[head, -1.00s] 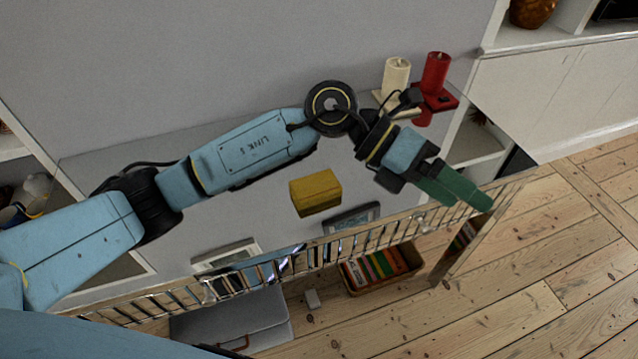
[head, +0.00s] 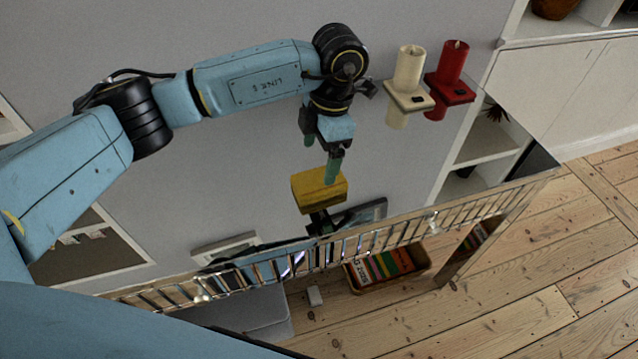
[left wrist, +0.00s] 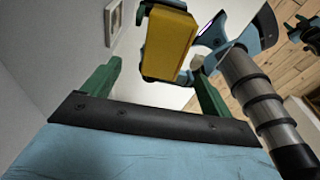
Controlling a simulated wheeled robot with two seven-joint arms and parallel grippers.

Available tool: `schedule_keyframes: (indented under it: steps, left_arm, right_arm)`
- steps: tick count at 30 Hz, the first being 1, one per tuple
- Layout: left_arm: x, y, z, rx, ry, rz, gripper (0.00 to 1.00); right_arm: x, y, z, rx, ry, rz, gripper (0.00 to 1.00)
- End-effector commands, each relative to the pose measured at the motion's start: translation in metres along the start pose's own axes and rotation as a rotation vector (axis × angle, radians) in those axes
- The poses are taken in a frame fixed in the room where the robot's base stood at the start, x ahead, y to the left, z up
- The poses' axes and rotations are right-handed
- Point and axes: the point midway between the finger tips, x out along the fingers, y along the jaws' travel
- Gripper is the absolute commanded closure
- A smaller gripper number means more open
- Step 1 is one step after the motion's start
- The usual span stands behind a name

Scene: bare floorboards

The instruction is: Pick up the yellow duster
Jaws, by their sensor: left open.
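In the left wrist view, the duster (left wrist: 170,45) shows ahead, between the two open green fingers (left wrist: 155,70).
A cream candle (head: 410,68) and a red candle (head: 453,62) stand on holders to the right. A slatted metallic rail (head: 380,240) runs along the near edge. A basket of books (head: 385,268) is on the floor below.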

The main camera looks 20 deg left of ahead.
Motion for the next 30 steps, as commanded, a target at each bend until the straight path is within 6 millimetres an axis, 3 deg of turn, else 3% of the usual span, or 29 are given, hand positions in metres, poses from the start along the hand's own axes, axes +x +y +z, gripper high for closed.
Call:
schedule_keyframes:
  steps: [8, 16, 25, 30]
  left_arm:
    - [0.024, -0.003, 0.002, 0.002, 0.000, -0.002, 0.15]
    - [0.061, -0.007, 0.007, 0.000, 0.001, -0.002, 0.15]
    - [0.066, -0.007, 0.007, 0.001, -0.002, 0.000, 0.15]
    - [0.066, -0.007, 0.007, 0.001, -0.002, -0.001, 0.35]
  right_arm:
    - [0.000, 0.001, -0.019, 0.006, 0.022, 0.002, 0.64]
    - [-0.001, 0.007, -0.039, 0.013, 0.035, 0.010, 0.64]
    - [-0.002, 0.006, -0.041, 0.014, 0.036, 0.009, 0.64]
    - [-0.002, 0.006, -0.042, 0.014, 0.037, 0.009, 0.64]
